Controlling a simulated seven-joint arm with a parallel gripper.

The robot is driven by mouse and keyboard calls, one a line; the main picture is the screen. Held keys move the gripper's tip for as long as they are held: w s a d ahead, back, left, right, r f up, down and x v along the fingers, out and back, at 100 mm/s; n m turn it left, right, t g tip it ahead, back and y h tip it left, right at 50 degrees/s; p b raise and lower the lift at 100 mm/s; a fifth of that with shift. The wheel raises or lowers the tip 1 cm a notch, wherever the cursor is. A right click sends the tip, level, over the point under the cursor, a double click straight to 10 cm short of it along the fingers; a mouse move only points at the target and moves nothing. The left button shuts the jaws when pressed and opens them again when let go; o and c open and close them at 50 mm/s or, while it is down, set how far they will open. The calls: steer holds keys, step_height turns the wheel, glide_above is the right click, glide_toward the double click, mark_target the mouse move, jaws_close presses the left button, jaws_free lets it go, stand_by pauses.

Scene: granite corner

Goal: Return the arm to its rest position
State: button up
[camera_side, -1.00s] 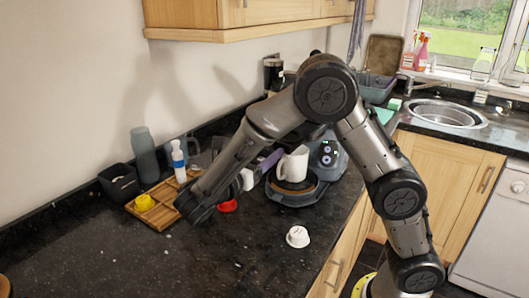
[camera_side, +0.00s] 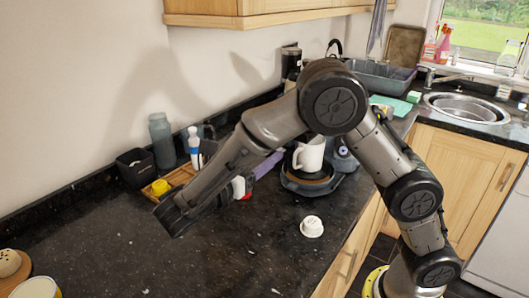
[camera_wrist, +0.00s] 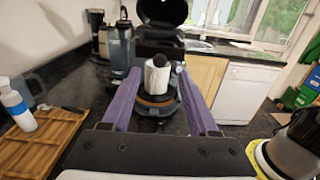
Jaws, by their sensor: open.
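In the side view my arm arches up and then down to the left, with its wrist low above the dark counter. My gripper (camera_wrist: 165,85) has two purple fingers spread apart in the wrist view, with nothing between them. One purple finger (camera_side: 268,164) also shows in the side view, left of the white mug. The white mug (camera_side: 309,154) stands upright on the round plate of a grey machine (camera_side: 309,187). In the wrist view the mug (camera_wrist: 157,77) appears beyond the fingertips, with something dark at its top.
A wooden tray (camera_wrist: 40,145) with a blue-and-white bottle (camera_wrist: 18,108) is left of my gripper. A dark bin (camera_side: 135,167) and grey bottle (camera_side: 161,140) stand by the wall. A small white cup (camera_side: 312,227) is on the counter. The front-left counter is mostly clear.

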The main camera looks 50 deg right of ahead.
steer(key=s+d+r+m+g+y, duration=0.35)
steer(key=s+d+r, duration=0.3)
steer(key=d, duration=0.25)
steer(key=s+d+f+m+y, duration=0.1)
steer(key=s+d+m+y, duration=0.35)
steer(key=s, duration=0.45)
steer(key=s+a+f+m+t+y, duration=0.3)
steer(key=s+f+m+t+y, duration=0.15)
steer(key=s+f+y, duration=0.2)
steer(key=w+a+f+m+t+y, duration=0.1)
steer(key=w+a+m+t+y, duration=0.2)
steer(key=a, duration=0.4)
steer(key=shift+a+f+m+t, duration=0.2)
steer(key=shift+f+m+t, duration=0.2)
steer(key=shift+m+t, duration=0.65)
